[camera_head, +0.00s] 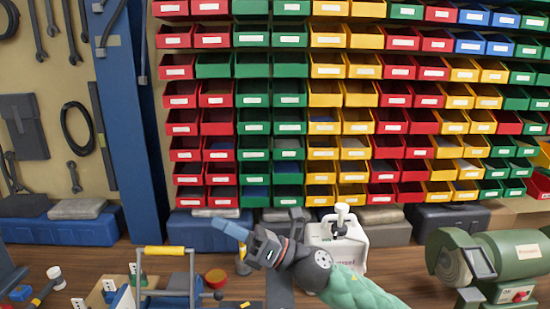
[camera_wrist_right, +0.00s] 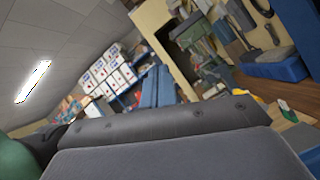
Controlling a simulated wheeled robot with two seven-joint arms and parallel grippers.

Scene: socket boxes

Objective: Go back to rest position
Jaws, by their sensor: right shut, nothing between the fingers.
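My right gripper (camera_head: 234,230) is shut and empty, raised above the workbench in the middle of the head view. Its bluish fingertips point to the upper left, and my green-sleeved right arm comes in from the lower right. In the right wrist view a large grey part fills the bottom and hides what lies below it. My left gripper cannot be made out in either view.
Rows of red, green, yellow and blue bins (camera_head: 272,120) fill the back wall. A white container (camera_head: 345,240) stands just behind my right arm. A green bench grinder (camera_head: 490,262) is at the right.

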